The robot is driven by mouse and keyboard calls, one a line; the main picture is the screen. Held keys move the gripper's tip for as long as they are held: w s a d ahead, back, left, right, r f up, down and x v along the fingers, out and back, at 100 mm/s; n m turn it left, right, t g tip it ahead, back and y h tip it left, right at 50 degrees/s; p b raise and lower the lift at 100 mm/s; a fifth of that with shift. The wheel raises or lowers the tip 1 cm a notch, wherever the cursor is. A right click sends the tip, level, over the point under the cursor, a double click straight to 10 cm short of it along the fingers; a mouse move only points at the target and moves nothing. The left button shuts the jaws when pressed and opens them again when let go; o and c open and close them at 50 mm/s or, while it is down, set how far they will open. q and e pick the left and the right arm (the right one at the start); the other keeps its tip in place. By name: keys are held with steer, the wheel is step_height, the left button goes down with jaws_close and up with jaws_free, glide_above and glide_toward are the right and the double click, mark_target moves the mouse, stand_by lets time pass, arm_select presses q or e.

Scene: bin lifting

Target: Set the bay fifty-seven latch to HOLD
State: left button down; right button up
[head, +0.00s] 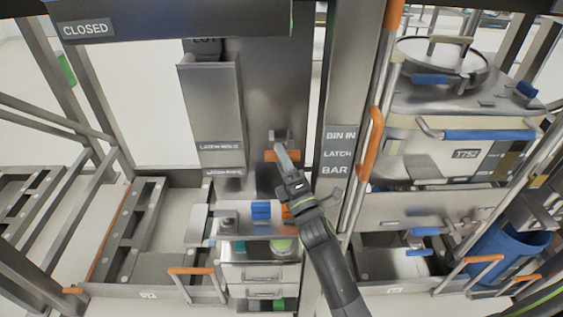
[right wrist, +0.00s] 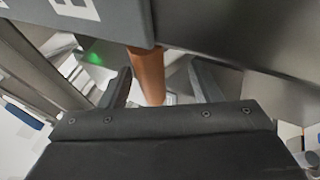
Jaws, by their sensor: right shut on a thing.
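The latch has an orange handle (head: 270,156) on a grey metal panel, below a small dark bracket (head: 278,136). My right gripper (head: 284,158) reaches up to this handle from below and is shut on it. In the right wrist view the orange handle (right wrist: 148,72) stands between the two dark fingers of the right gripper (right wrist: 163,84). A label on the grey box left of the handle seems to read LATCH HOLD (head: 220,147); a second label just below it is too small to read surely. My left gripper is not in view.
A post (head: 339,150) marked BIN IN, LATCH and BAR stands just right of the handle, with an orange grip bar (head: 368,145). A CLOSED sign (head: 88,28) hangs upper left. A lidded bin (head: 455,150) stands at right. A small drawer unit (head: 260,272) is below.

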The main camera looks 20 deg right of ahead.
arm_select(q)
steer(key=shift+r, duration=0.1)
arm_select(e)
steer(key=shift+w+a+r, duration=0.1)
steer(key=shift+r, duration=1.05)
arm_select(q)
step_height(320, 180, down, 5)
steer(key=b, duration=0.4)
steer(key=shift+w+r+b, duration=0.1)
steer(key=shift+b, duration=0.25)
arm_select(e)
steer(key=f+v, duration=0.1)
steer(key=v, duration=1.7)
steer(key=shift+w+f, duration=0.15)
steer(key=shift+f, duration=0.25)
